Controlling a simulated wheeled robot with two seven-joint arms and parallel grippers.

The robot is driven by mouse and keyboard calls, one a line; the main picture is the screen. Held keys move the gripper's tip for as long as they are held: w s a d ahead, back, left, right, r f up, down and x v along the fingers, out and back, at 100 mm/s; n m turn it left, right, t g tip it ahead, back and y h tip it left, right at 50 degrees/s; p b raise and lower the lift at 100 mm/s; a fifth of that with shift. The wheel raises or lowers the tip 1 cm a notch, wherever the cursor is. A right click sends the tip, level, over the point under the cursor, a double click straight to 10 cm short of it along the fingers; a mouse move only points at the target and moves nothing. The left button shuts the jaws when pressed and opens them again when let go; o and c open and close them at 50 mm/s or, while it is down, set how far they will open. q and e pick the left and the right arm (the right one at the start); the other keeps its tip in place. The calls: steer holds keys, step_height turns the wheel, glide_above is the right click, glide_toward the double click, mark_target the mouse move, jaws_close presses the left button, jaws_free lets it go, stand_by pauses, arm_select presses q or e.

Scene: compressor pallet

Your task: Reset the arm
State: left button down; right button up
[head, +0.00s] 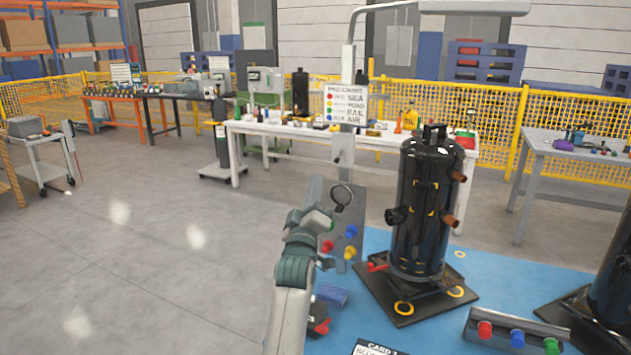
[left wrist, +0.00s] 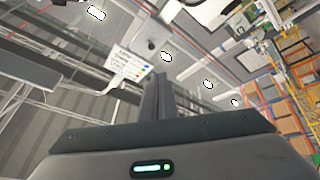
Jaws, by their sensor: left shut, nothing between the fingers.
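My left arm comes in from the bottom of the head view, and its left gripper (head: 317,185) points up and away, raised in front of the grey floor. In the left wrist view the two fingers of the left gripper (left wrist: 158,80) lie together, shut, with nothing between them. The wrist camera looks up past them towards the ceiling and a sign (left wrist: 132,62). A black compressor (head: 427,205) stands upright on a dark base plate to the right of the gripper, apart from it. My right gripper is not in view.
A panel with coloured caps (head: 353,222) and a ring stands right beside the gripper. A blue mat (head: 373,242) lies under the compressor. A rack with red, blue and green caps (head: 530,318) is at lower right. A white table (head: 290,133) stands behind.

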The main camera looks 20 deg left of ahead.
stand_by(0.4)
